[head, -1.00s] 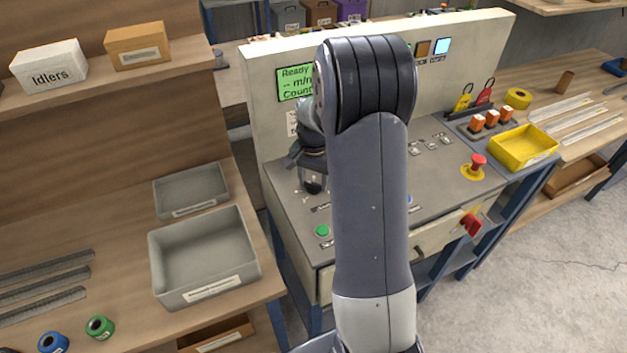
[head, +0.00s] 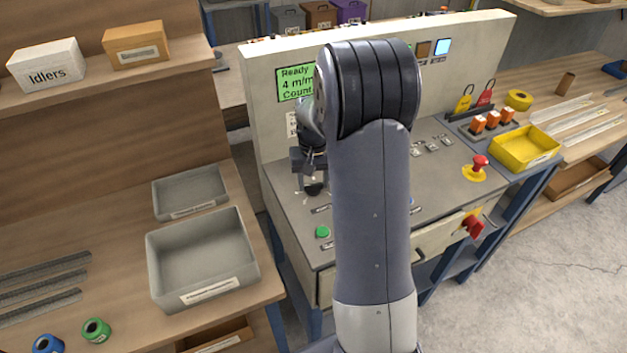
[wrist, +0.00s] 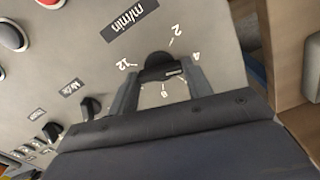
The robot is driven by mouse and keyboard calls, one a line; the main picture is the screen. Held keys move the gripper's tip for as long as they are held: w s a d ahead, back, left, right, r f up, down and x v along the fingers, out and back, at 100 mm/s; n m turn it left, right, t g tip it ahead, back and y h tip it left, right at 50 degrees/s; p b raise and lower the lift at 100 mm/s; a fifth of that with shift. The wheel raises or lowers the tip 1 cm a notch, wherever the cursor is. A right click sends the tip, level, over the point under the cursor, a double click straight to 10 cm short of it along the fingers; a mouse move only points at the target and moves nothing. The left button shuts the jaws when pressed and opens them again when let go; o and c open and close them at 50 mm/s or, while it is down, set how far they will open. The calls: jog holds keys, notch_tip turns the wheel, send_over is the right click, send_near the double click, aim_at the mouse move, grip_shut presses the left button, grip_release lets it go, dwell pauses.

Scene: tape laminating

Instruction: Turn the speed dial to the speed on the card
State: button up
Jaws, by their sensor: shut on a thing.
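The black speed dial (wrist: 158,66) sits on the grey panel under the "m/min" label (wrist: 129,20) in the wrist view. The marks 2, 4, 8 and 12 stand around it. My gripper (wrist: 160,76) is shut on the dial, one finger on each side. In the head view my gripper (head: 311,180) points down at the dial (head: 314,189), partly hidden by my arm. The green display (head: 296,83) reads "Ready", "4 m/m" and "Count", cut off by my arm. A white paper (head: 292,125) below the display is mostly hidden, its text unreadable.
A green button (head: 322,232) is left of my arm on the panel. A red emergency button (head: 478,167), small switches (head: 432,146) and a yellow tray (head: 525,147) are to the right. Another black knob (wrist: 91,107) is near the dial. Grey bins (head: 202,258) stand at left.

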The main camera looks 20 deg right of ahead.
aim_at(314, 184)
dwell(0.3)
jog(key=o, duration=1)
jog(key=shift+r, duration=0.1)
notch_tip(314, 184, up, 11)
jog(key=shift+b, duration=0.35)
jog(key=shift+f, duration=0.2)
notch_tip(314, 184, down, 11)
jog(key=shift+r+p, duration=0.15)
jog(key=shift+p, duration=0.25)
jog(key=shift+m, duration=0.3)
